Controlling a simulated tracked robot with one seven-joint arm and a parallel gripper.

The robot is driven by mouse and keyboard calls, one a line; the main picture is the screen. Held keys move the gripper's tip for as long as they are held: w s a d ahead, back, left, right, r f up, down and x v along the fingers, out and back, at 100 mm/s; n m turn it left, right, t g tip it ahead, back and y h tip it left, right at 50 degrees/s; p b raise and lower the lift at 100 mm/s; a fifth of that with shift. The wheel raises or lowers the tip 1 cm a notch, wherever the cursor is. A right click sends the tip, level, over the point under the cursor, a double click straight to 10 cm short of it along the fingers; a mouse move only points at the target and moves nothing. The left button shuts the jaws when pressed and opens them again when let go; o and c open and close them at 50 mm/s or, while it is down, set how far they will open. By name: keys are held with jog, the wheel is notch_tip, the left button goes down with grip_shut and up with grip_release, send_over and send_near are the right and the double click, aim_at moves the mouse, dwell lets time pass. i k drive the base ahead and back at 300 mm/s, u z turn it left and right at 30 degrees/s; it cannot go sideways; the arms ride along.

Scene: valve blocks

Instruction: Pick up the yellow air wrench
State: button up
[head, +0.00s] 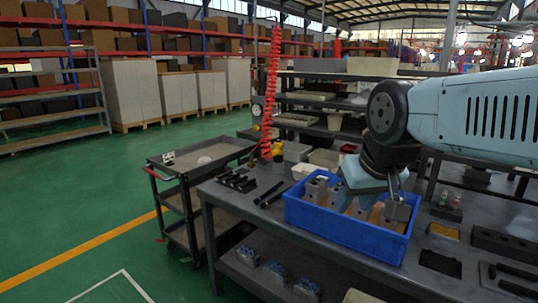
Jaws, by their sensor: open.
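A small yellow item (277,149), which looks like the yellow air wrench, is near the back edge of the workbench (225,192), just right of the lower end of a red coiled hose (268,95). It is small in the head view, so its exact shape and what it rests on are hard to tell. My gripper (372,205) points down over the blue bin (345,232), well to the right of the yellow item and nearer. Its jaws are open, and blocks in the bin lie around and behind the fingers. I cannot tell whether the fingers touch them.
Several black tools (238,183) lie on the bench left of the bin. A dark cart (203,158) stands at the bench's left end. A shelf rack (330,122) with trays stands behind. Dark blocks (503,243) lie at the right.

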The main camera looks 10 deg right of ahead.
aim_at(277, 151)
jog(key=u, duration=0.4)
jog(key=i, duration=1.45)
jog(key=u, duration=0.05)
